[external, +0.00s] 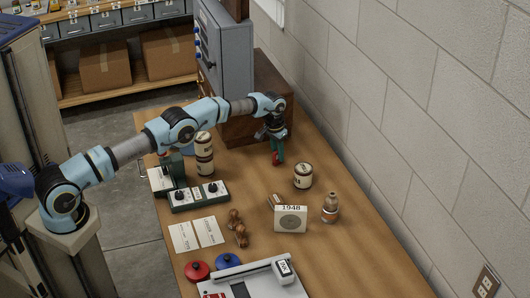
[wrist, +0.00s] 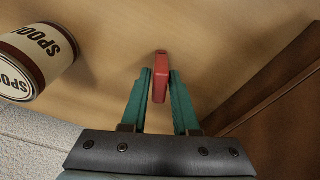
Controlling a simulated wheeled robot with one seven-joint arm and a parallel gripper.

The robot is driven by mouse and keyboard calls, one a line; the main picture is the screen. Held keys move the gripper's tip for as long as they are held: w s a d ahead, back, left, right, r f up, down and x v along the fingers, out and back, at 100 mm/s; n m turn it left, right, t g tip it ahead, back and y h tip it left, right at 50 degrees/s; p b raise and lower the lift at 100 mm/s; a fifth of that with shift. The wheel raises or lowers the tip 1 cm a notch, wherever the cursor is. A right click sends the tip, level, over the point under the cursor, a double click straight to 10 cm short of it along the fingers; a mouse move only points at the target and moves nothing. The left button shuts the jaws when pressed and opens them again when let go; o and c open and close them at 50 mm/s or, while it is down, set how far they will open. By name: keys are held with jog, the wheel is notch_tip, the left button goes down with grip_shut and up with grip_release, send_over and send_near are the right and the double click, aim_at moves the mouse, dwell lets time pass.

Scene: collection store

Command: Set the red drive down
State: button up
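My gripper (external: 277,160) points down over the wooden table, in front of the brown wooden cabinet. In the wrist view its two green fingers (wrist: 160,80) stand on either side of the red drive (wrist: 160,78) and close on it.
A brown cabinet (external: 262,100) is close behind. A 1948 box (external: 291,219) and a bottle (external: 330,208) stand nearer the front.

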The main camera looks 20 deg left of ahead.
aim_at(275, 153)
jog(key=shift+o, duration=1.3)
jog(key=shift+r, duration=0.1)
jog(key=shift+r+p, duration=0.25)
jog(key=shift+p, duration=0.05)
notch_tip(275, 153, up, 12)
jog(key=s+b, duration=0.1)
jog(key=b, duration=0.1)
jog(key=shift+n, duration=0.8)
jog(key=s+a+r, duration=0.1)
jog(key=s+a, duration=0.3)
jog(key=a, duration=0.2)
jog(key=s+a+r, duration=0.1)
jog(key=s+a, duration=0.3)
jog(key=a, duration=0.3)
jog(key=s+a+r, duration=0.1)
jog(key=s+a, duration=0.4)
jog(key=a, duration=0.1)
jog(key=shift+a+r, duration=0.2)
jog(key=shift+r, duration=0.1)
jog(key=s+a+f, duration=0.2)
jog(key=s+a, duration=0.4)
jog(key=s, duration=0.7)
jog(key=s+a+f+n, duration=0.1)
jog(key=s+a, duration=0.5)
jog(key=s, duration=0.7)
jog(key=shift+s+a+f+n, duration=0.15)
jog(key=shift+f+n, duration=0.15)
jog(key=shift+f, duration=0.05)
